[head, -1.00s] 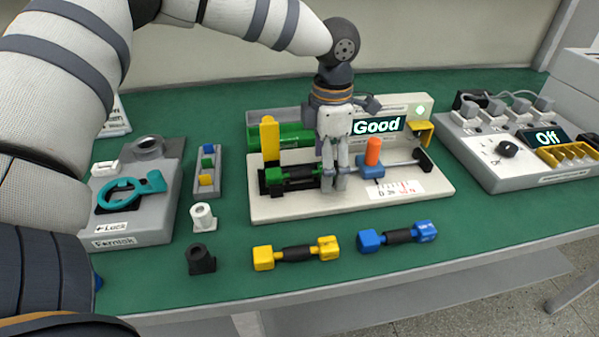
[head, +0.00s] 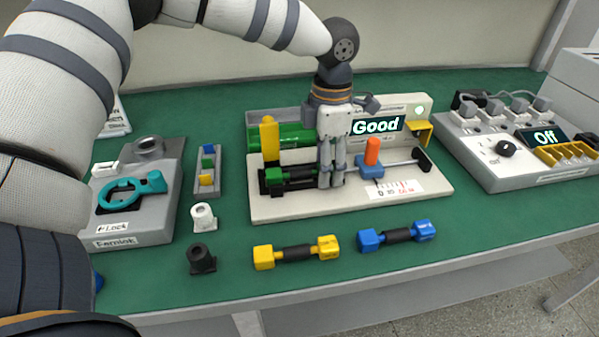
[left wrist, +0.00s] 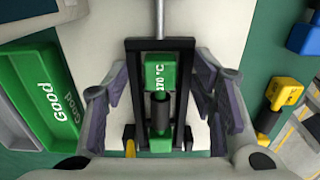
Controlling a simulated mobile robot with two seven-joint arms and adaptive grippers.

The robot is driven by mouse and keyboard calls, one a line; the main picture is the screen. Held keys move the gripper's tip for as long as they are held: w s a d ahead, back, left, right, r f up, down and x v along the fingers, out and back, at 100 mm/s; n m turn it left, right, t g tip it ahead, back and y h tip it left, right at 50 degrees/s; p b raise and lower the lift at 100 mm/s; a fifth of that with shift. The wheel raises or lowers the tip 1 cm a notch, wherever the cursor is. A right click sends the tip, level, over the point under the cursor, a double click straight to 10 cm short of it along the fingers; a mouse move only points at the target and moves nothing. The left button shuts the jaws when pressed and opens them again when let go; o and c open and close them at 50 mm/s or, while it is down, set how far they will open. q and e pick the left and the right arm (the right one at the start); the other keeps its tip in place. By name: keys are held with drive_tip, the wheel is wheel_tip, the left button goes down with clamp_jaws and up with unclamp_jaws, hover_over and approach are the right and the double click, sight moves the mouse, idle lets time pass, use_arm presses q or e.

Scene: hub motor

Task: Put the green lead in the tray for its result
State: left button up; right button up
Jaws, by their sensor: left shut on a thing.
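The green lead (head: 292,173) lies in the black cradle of the pale tester (head: 400,208). Its label reads 170 °C in the left wrist view (left wrist: 161,75). My left gripper (head: 331,185) points down over the cradle, its fingers shut at the lead; the exact contact is hard to see. In the left wrist view my fingers (left wrist: 163,100) stand on either side of the lead. The tester's display (head: 377,126) reads Good. A green tray (head: 291,138) lies behind the cradle, marked Good in the left wrist view (left wrist: 45,100). My right gripper is not in view.
A yellow lead (head: 297,252) and a blue lead (head: 396,236) lie in front of the tester. An orange-handled slider (head: 372,152) is right of my gripper. A yellow post (head: 270,138) stands left. A unit reading Off (head: 548,138) is at right.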

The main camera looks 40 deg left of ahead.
use_arm(q)
drive_tip(key=shift+w+r+p, duration=0.2)
drive_tip(key=shift+r, duration=0.55)
drive_tip(key=shift+w+r+p, duration=0.15)
drive_tip(key=shift+r+p, duration=0.05)
drive_tip(key=shift+r, duration=0.5)
drive_tip(key=shift+s+r, duration=0.1)
drive_tip(key=shift+r, duration=0.25)
clamp_jaws()
drive_tip(key=shift+s+r, duration=0.4)
drive_tip(key=shift+w+r, duration=0.15)
drive_tip(key=shift+w, duration=0.05)
drive_tip(key=shift+r+p, duration=0.45)
drive_tip(key=shift+r, duration=0.75)
drive_tip(key=shift+s, duration=0.1)
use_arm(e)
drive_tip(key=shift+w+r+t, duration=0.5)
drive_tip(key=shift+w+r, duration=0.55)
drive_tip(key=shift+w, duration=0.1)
use_arm(q)
drive_tip(key=o, duration=1.8)
unclamp_jaws()
